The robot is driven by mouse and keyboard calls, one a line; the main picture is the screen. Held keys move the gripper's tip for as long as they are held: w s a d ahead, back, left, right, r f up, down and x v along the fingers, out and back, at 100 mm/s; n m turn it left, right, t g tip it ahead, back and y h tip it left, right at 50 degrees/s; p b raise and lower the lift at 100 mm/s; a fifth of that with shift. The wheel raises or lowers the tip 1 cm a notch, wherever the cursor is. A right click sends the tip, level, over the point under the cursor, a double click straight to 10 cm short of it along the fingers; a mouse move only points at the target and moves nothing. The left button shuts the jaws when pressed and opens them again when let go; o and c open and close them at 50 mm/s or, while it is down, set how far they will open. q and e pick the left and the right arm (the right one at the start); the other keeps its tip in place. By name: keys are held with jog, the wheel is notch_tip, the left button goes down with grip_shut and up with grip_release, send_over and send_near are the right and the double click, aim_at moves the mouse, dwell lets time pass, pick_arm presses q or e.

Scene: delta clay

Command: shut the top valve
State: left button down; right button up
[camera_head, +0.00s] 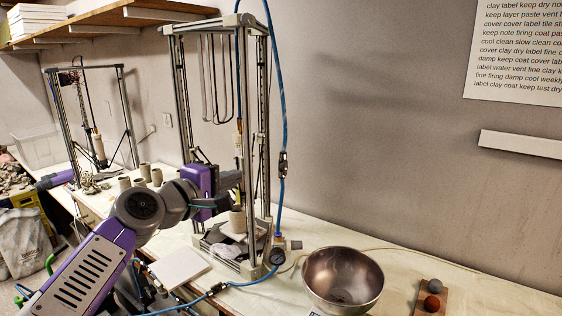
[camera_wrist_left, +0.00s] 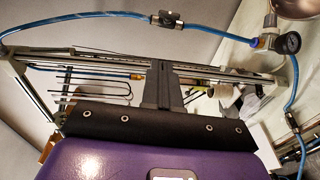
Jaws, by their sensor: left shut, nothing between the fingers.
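The top valve (camera_head: 283,163) is a small dark fitting on the blue hose that hangs at the right side of the tall printer frame. It also shows in the left wrist view (camera_wrist_left: 165,18), beyond my fingertips. Its handle looks roughly in line with the hose, but it is too small to be sure. My left gripper (camera_head: 232,180) is shut and empty, left of the valve and apart from it, by the printer frame. Its closed fingers (camera_wrist_left: 161,66) show in the wrist view. My right gripper is not in view.
A lower valve (camera_head: 216,288) sits on the hose along the bench. A regulator with a gauge (camera_head: 277,256) stands at the frame's foot. The printer frame (camera_head: 262,120) is close to my left gripper. A metal bowl (camera_head: 343,270) stands to the right.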

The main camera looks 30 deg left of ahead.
pick_arm(q)
send_near(285, 168)
jog(key=w+a, duration=0.3)
jog(key=a, duration=0.1)
jog(key=w+d+p, duration=0.1)
jog(key=w+d, duration=0.1)
jog(key=w, duration=0.1)
jog(key=shift+r+p, duration=0.2)
jog(key=shift+p, duration=0.15)
jog(key=shift+w+d+f, duration=0.1)
jog(key=shift+w+d, duration=0.2)
jog(key=shift+d, duration=0.1)
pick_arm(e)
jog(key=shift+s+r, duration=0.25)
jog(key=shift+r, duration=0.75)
